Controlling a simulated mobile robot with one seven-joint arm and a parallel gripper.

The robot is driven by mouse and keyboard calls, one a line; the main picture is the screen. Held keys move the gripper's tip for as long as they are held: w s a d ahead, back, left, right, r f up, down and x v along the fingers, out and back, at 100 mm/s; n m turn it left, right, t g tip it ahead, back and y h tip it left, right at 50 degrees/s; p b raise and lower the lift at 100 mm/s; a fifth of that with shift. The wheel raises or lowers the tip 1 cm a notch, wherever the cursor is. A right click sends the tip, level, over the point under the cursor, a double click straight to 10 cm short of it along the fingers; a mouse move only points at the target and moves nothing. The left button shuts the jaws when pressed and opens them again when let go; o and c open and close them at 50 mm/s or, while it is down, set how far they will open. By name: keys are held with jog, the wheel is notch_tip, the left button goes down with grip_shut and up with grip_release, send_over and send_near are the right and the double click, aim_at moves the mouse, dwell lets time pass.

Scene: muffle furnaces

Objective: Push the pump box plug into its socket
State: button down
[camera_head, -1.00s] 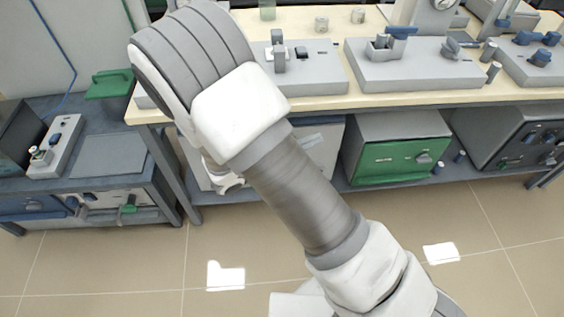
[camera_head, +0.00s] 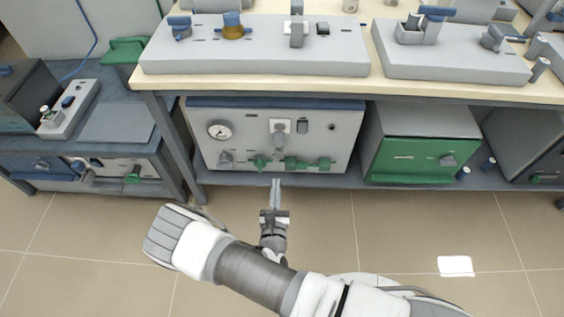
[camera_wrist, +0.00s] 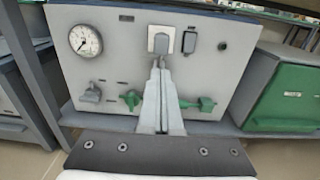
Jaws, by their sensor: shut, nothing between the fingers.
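The pump box (camera_head: 345,125) is a grey box with a round gauge, on the lower shelf under the bench; it fills much of the wrist view (camera_wrist: 225,75). On its front is a pale socket plate (camera_head: 288,123) with a grey plug (camera_head: 279,138) at it; the plug also shows in the wrist view (camera_wrist: 161,43). How deep the plug sits I cannot tell. My gripper (camera_head: 276,182) is shut and empty in front of the box, pointing at it. In the wrist view its fingertips (camera_wrist: 158,62) appear just below the plug; whether they touch it is unclear.
Green valve handles (camera_head: 298,163) and a gauge (camera_head: 220,130) stick out of the box front. A green-fronted box (camera_head: 415,158) stands to the right on the shelf. The bench top (camera_head: 350,86) overhangs above.

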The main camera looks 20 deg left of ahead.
aim_at(278, 143)
jog(key=b+x, duration=0.4)
jog(key=x, duration=0.9)
jog(key=shift+w+r, duration=0.1)
jog(key=shift+w, duration=0.25)
